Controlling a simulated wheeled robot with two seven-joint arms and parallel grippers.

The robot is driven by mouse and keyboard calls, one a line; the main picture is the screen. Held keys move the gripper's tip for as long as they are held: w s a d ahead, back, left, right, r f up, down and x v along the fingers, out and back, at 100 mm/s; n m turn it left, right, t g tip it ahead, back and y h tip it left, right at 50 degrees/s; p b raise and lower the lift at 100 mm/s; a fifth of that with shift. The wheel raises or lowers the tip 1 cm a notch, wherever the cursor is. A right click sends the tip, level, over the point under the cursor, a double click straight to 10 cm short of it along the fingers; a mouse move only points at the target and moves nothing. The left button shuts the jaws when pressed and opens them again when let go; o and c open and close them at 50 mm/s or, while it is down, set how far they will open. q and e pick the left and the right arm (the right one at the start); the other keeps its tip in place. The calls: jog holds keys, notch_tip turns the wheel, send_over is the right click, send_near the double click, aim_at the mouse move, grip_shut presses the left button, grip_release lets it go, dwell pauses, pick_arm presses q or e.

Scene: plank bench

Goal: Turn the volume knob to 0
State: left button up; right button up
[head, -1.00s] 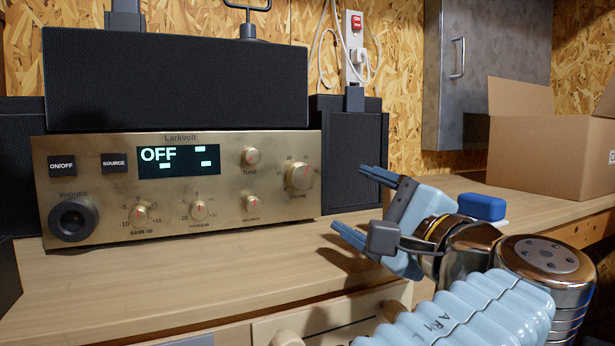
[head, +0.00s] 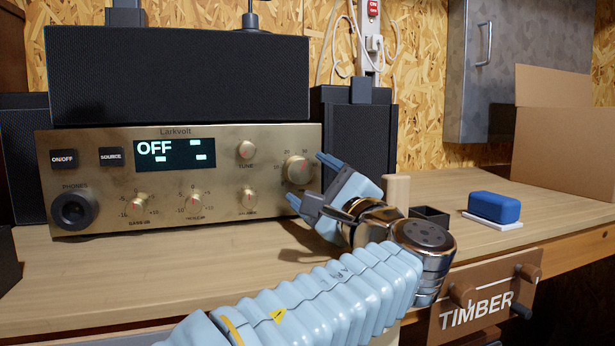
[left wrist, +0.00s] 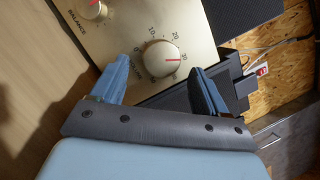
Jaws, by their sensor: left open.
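The gold Larkvolt amplifier (head: 110,215) stands on the bench, its display (head: 174,154) reading OFF. The volume knob (head: 297,170) is at the right end of its front panel. In the left wrist view the volume knob (left wrist: 161,59) is a silver disc with a red mark pointing near 30 on its scale. My left gripper (head: 307,180) is open, with its blue fingertips just in front of the panel's right end. In the left wrist view the left gripper's fingers (left wrist: 160,82) are spread around the near side of the knob, with nothing between them that I can see held. My right gripper is out of view.
A balance knob (head: 247,199) and tune knob (head: 245,150) are left of the volume knob. A black speaker (head: 364,140) stands behind right. A blue sponge-like block (head: 494,207), a small black box (head: 430,218) and a cardboard box (head: 560,150) are farther right.

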pick_arm(q)
jog(key=shift+x, duration=1.05)
jog(key=c, duration=1)
jog(key=shift+c, duration=0.2)
jog(key=shift+r+n, duration=0.1)
jog(key=shift+n, duration=0.2)
